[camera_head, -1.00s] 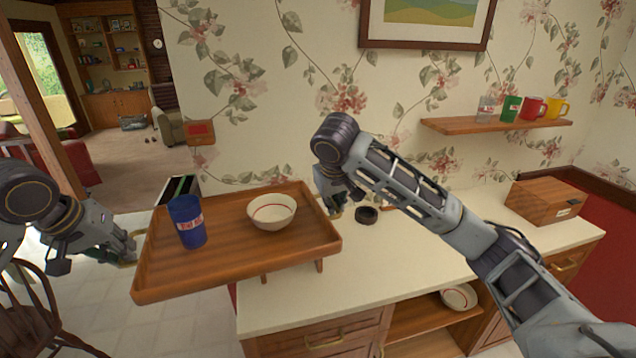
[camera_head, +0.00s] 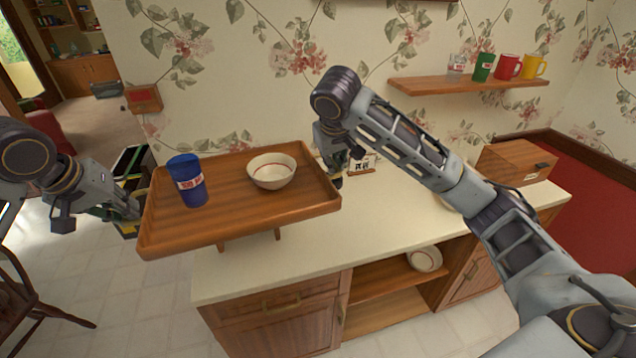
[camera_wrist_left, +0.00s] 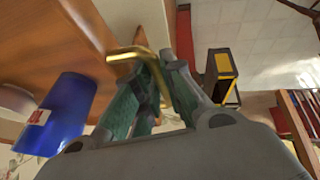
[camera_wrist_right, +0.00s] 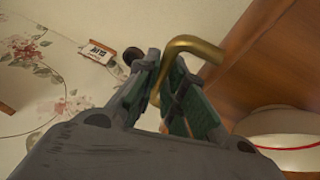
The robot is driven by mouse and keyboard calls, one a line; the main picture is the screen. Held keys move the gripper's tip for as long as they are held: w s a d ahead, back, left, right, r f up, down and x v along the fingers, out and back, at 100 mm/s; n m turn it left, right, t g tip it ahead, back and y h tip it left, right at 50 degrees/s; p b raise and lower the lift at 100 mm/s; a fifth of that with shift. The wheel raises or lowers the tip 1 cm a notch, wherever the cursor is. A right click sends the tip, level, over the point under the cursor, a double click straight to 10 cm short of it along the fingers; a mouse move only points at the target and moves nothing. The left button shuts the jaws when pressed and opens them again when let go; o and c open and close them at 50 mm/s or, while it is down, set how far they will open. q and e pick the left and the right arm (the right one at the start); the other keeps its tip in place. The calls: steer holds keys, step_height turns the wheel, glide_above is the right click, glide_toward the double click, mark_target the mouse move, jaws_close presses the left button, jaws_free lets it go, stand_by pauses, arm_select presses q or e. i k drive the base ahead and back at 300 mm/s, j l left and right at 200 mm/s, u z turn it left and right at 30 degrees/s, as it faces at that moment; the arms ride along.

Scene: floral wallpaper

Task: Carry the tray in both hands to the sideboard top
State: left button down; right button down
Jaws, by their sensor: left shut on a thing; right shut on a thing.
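The wooden tray (camera_head: 235,218) is held in the air between my two grippers, over the left end of the sideboard top (camera_head: 300,257). A blue cup (camera_head: 190,182) stands upright on the tray's left part, and a white bowl (camera_head: 272,171) sits right of it. My left gripper (camera_head: 135,208) is shut on the tray's left brass handle (camera_wrist_left: 125,57). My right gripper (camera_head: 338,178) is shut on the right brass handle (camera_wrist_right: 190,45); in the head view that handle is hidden. The tray looks about level, with its left part beyond the sideboard's edge.
A small sign (camera_head: 362,165) stands at the sideboard's back, behind my right gripper. A wooden box (camera_head: 515,163) is at the right end. A wall shelf (camera_head: 470,84) holds several cups. A bowl (camera_head: 425,259) sits in the open shelf below. A chair (camera_head: 25,290) stands at left.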

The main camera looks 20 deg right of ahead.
mark_target(356, 215)
steer(key=l, duration=0.6)
steer(key=i+l, duration=0.1)
steer(key=l, duration=0.25)
steer(key=i+l+z, duration=0.1)
steer(key=l, duration=0.3)
steer(key=i+l, duration=0.1)
steer(key=l, duration=0.25)
